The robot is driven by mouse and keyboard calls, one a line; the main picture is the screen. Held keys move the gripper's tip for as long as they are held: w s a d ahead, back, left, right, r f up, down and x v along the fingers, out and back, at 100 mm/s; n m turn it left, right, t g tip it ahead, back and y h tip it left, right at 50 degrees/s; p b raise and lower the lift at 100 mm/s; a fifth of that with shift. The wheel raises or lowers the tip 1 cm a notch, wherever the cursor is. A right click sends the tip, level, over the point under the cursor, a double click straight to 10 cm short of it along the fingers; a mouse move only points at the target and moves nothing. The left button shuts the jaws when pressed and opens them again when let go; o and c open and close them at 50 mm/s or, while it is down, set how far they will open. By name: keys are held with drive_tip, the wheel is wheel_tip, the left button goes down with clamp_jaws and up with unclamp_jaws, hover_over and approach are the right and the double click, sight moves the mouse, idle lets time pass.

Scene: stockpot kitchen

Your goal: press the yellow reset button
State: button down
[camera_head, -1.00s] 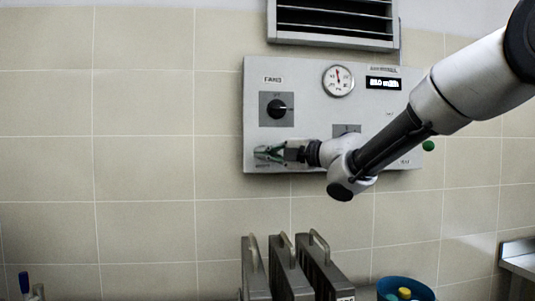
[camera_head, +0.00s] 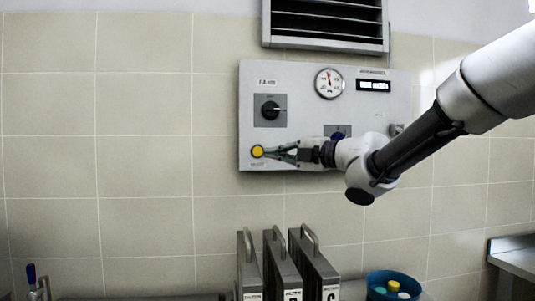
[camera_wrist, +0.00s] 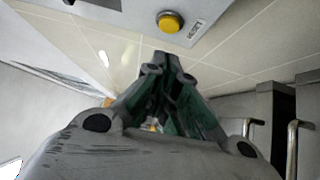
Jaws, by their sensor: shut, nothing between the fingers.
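The yellow button (camera_head: 257,151) sits at the lower left corner of the grey control panel (camera_head: 350,105) on the tiled wall. It also shows near the top of the wrist view (camera_wrist: 170,22), on the panel's lower edge with a small label beside it. My gripper (camera_head: 272,153) is shut and empty, with its tips just right of the button in the head view. In the wrist view the closed fingertips (camera_wrist: 166,56) lie just below the button in the picture, with a visible gap. Whether the tips touch the panel cannot be told.
The panel also carries a black rotary knob (camera_head: 270,110), a gauge (camera_head: 329,83) and a small display (camera_head: 373,86). A vent (camera_head: 325,22) is above. Below stand several grey upright cases with handles (camera_head: 308,262) and a blue bowl (camera_head: 392,287).

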drive_tip(key=v, duration=0.5)
drive_tip(key=shift+s+d, duration=0.1)
drive_tip(key=shift+s, duration=0.05)
idle(0.5)
